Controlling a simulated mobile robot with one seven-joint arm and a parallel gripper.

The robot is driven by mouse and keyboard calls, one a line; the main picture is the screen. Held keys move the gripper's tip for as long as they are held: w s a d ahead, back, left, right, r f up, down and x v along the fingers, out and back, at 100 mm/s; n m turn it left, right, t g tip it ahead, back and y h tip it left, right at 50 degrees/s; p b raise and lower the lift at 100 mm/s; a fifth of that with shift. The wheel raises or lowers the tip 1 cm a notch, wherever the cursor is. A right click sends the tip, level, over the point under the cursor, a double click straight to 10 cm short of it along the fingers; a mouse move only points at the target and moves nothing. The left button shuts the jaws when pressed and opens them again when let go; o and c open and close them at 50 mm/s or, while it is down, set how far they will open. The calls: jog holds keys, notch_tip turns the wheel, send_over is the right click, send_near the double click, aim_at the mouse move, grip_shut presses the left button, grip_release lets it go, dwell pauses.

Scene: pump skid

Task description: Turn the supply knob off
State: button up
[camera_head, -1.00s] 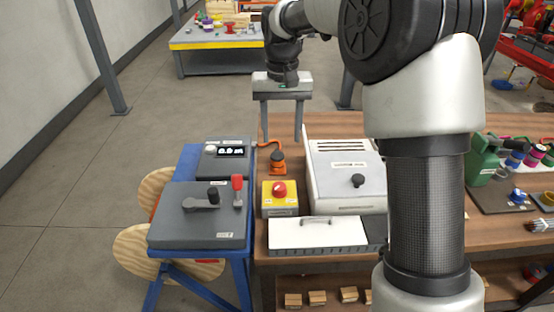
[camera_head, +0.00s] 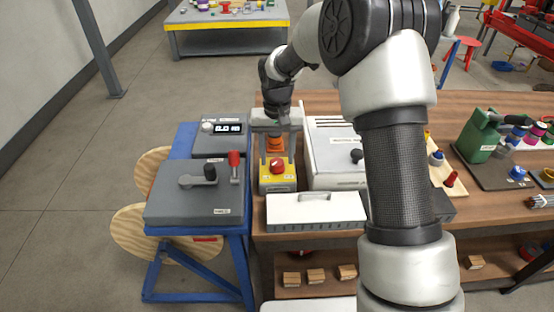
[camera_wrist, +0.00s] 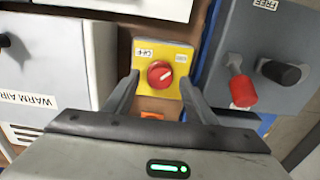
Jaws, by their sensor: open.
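The supply knob appears to be the round red knob (camera_head: 277,166) on a yellow box (camera_head: 284,187) at the bench's left end. In the wrist view the red knob (camera_wrist: 160,74) sits on the yellow face (camera_wrist: 174,52), by an upside-down OFF label at its upper left and a second, unreadable label at its upper right. A pale mark on the knob slants toward the right side. My gripper (camera_head: 277,158) is open above the box; in the wrist view its fingers (camera_wrist: 158,85) stand apart on either side of the knob. I cannot tell whether they touch it.
A grey panel with a black-knobbed lever and a red-tipped lever (camera_head: 235,160) stands close on the left. A white cabinet (camera_head: 337,140) is close on the right. A white lidded box (camera_head: 317,211) lies in front, and an orange object (camera_head: 275,143) is just behind.

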jog(key=shift+f, duration=0.7)
jog(key=c, duration=1)
jog(key=shift+c, duration=0.2)
